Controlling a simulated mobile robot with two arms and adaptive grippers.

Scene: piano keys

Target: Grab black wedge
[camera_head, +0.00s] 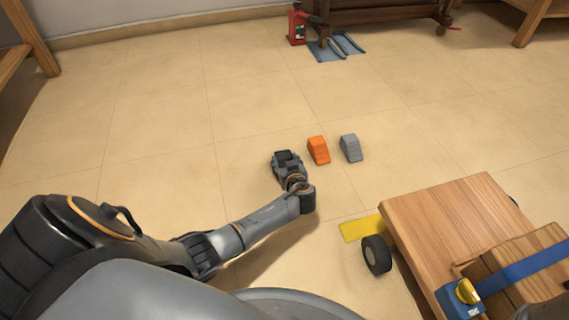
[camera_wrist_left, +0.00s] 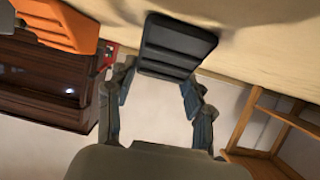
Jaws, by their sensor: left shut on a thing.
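The black wedge (camera_wrist_left: 175,46) is a dark ridged block on the floor, seen large in the left wrist view. It sits between the two fingers of my left gripper (camera_wrist_left: 160,88), which are shut on its sides. In the head view my left gripper (camera_head: 287,163) reaches the floor at the centre, left of an orange wedge. The black wedge there is a small dark shape at the gripper's tip and is hard to tell from the fingers. My right gripper is not in view.
An orange wedge (camera_head: 318,150) and a grey wedge (camera_head: 351,147) stand in a row to the right of my gripper. A wooden cart (camera_head: 450,215) with a black wheel (camera_head: 376,254) is at lower right, by a yellow patch (camera_head: 361,228). A red jack (camera_head: 297,25) stands at the back. Floor left is clear.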

